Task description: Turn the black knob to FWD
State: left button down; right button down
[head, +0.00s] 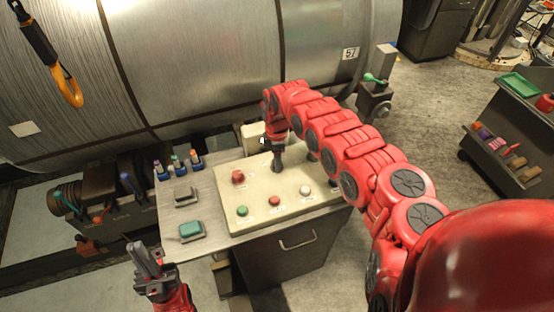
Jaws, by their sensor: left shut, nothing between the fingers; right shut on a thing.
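The cream control panel (250,205) sits on a grey cabinet in the middle of the head view. It carries a red knob-like control (238,177), a green button (242,211), a red button (274,200) and a white button (306,190). My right gripper (277,168) reaches down to the panel's back middle and is shut on a dark thing there, likely the black knob. The gripper mostly hides it, and I cannot read its setting. My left gripper (147,262) is shut and empty, left of the cabinet's front and apart from the panel.
A worktop (170,218) left of the panel holds small bottles (179,164) and a teal-topped block (191,231). A large metal cylinder (200,60) lies behind. A yellow hook (68,87) hangs at upper left. A tool cart (510,140) stands at right.

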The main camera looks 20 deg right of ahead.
jog(key=shift+m, duration=0.3)
jog(key=m, duration=0.4)
jog(key=shift+m, duration=2)
jog(key=shift+c, duration=1.9)
grip_release()
